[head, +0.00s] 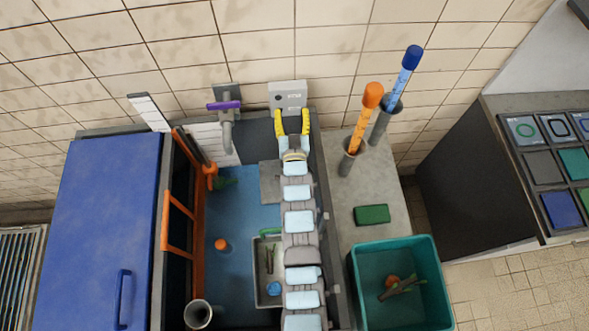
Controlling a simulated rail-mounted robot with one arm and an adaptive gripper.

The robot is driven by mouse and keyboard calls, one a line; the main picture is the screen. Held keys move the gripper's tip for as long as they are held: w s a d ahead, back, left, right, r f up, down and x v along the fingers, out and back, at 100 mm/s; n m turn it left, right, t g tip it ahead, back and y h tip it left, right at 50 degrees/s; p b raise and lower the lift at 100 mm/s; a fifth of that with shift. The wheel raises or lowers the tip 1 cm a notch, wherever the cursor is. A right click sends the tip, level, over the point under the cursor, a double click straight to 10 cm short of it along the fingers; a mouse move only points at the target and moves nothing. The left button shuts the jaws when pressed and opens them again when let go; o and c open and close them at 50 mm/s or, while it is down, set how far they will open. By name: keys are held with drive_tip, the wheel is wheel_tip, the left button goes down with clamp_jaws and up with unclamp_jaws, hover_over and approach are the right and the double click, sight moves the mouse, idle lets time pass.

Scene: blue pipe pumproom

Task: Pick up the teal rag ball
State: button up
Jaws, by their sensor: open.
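A small blue, roundish lump (274,288) lies in the lower part of a grey tray (259,299) inside the blue-floored basin. It may be the teal rag ball, but its colour looks more blue than teal and it is too small to be sure. My gripper (292,118) has two yellow fingers spread apart with nothing between them. It is at the back, in front of the tiled wall and close to a grey wall box (288,96), well away from the lump. My arm runs up the picture along the tray's right side and may hide part of the basin.
The tray also holds a dark slim item (269,260). An orange ball (221,244) lies on the basin floor (235,213). Orange rails (177,222) edge the left. Right are a green block (371,214), a teal bin (420,300) and two upright holders with orange (364,115) and blue (405,75) tools.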

drive_tip(key=shift+w+d+f+m+g+h+b, duration=0.35)
drive_tip(key=shift+f+g+b, duration=2.25)
drive_tip(key=shift+f, duration=4.1)
drive_tip(key=shift+w+d+f+g+h+b, duration=0.15)
drive_tip(key=shift+w+f+g+b, duration=0.45)
drive_tip(key=shift+f+g+b, duration=4.05)
drive_tip(key=shift+w+d+f+m+g+h+b, duration=0.1)
drive_tip(key=shift+w+d+f+m+h+b, duration=0.65)
drive_tip(key=shift+f, duration=7.95)
drive_tip(key=shift+s+a+n+y+b, duration=0.3)
drive_tip(key=shift+a+n+y, duration=0.15)
drive_tip(key=shift+a+n, duration=0.15)
drive_tip(key=shift+w+f, duration=0.1)
drive_tip(key=shift+b+x, duration=0.75)
drive_tip(key=shift+x, duration=0.5)
drive_tip(key=shift+b+x, duration=1.15)
drive_tip(key=shift+x, duration=0.1)
drive_tip(key=shift+w, duration=0.2)
